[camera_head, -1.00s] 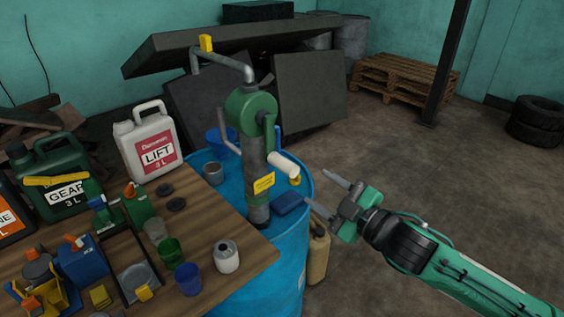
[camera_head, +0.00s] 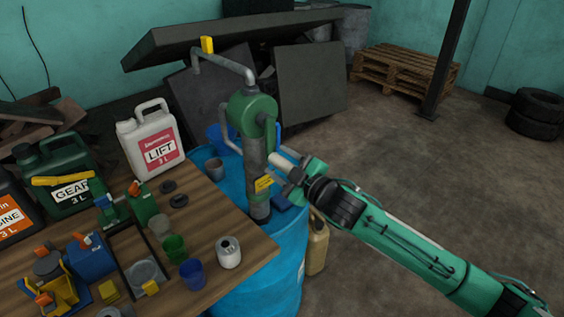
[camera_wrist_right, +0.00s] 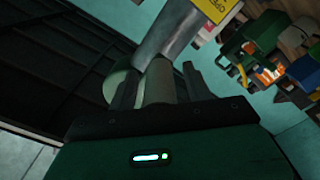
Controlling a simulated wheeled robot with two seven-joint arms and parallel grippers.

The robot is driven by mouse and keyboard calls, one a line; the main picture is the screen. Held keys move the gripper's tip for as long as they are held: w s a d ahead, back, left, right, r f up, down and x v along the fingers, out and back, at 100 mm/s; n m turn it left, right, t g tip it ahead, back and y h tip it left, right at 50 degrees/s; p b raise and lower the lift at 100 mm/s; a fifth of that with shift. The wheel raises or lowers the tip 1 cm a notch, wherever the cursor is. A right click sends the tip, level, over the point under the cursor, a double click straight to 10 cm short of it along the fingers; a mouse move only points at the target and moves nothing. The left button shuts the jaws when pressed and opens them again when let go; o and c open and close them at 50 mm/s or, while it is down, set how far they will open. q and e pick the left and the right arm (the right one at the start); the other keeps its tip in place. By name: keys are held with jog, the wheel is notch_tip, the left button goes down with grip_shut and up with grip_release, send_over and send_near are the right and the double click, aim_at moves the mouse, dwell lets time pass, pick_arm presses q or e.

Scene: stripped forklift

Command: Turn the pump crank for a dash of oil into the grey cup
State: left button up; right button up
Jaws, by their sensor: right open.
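The green pump (camera_head: 252,110) stands on the blue drum (camera_head: 285,245), with its crank arm hanging down and a pale crank handle (camera_head: 280,160) sticking out to the right. My right gripper (camera_head: 288,170) is at the handle. In the right wrist view the handle (camera_wrist_right: 159,82) lies between the two open fingers (camera_wrist_right: 160,88), but contact is unclear. My left gripper is not in view.
The wooden table (camera_head: 225,205) at left holds small cups, a white LIFT jug (camera_head: 152,145), a green GEAR jug (camera_head: 62,180) and tools. A tan can (camera_head: 316,245) stands right of the drum. The floor at right is clear up to the pallets (camera_head: 405,80).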

grip_shut()
jog(key=s+a+m+p, duration=0.2)
jog(key=m, duration=0.1)
jog(key=shift+a+r+m, duration=0.1)
jog(key=shift+r+m, duration=0.1)
jog(key=shift+m, duration=0.1)
dwell(0.3)
grip_release()
jog(key=shift+s, duration=0.1)
